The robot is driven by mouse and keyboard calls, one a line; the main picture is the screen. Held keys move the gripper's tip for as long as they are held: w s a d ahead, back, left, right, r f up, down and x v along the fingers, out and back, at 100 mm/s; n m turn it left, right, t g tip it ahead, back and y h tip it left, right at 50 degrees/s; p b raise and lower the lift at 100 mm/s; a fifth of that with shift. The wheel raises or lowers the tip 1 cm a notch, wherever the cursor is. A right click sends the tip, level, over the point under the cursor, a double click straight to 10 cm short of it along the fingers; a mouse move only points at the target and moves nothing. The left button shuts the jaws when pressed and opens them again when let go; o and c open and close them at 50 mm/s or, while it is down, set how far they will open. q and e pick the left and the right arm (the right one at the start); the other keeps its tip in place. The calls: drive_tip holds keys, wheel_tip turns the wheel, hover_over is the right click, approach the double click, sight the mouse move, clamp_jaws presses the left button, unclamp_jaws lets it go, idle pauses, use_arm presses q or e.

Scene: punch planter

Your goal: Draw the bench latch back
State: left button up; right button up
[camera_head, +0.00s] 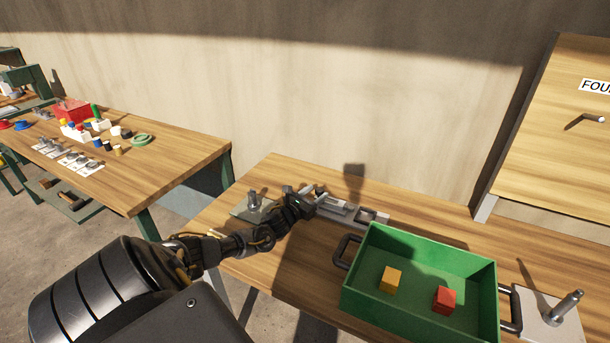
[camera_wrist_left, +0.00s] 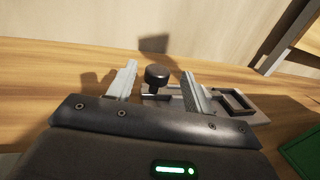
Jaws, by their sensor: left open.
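The bench latch (camera_head: 367,216) is a grey metal slide on the wooden bench, behind the green tray. In the left wrist view its base plate with a rectangular catch (camera_wrist_left: 236,101) lies to the right. Its dark round knob (camera_wrist_left: 157,74) stands up between the two fingers of my left gripper (camera_wrist_left: 162,84). The fingers are apart, one on each side of the knob, and I see gaps beside it. In the head view my left gripper (camera_head: 312,194) is over the latch's left part and hides much of it. My right gripper is not in view.
A green tray (camera_head: 420,247) with a yellow block (camera_head: 390,280) and a red block (camera_head: 444,299) stands in front of the latch. Metal plates with upright pegs lie left (camera_head: 253,202) and right (camera_head: 553,309). A wooden panel (camera_head: 560,130) rises at the right. Another table (camera_head: 165,170) stands left.

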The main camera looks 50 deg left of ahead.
use_arm(q)
drive_tip(key=s, duration=0.5)
drive_tip(key=s+b, duration=0.1)
drive_tip(key=s, duration=0.1)
drive_tip(key=shift+s+d, duration=0.35)
drive_tip(key=shift+d, duration=0.05)
drive_tip(key=shift+r, duration=0.1)
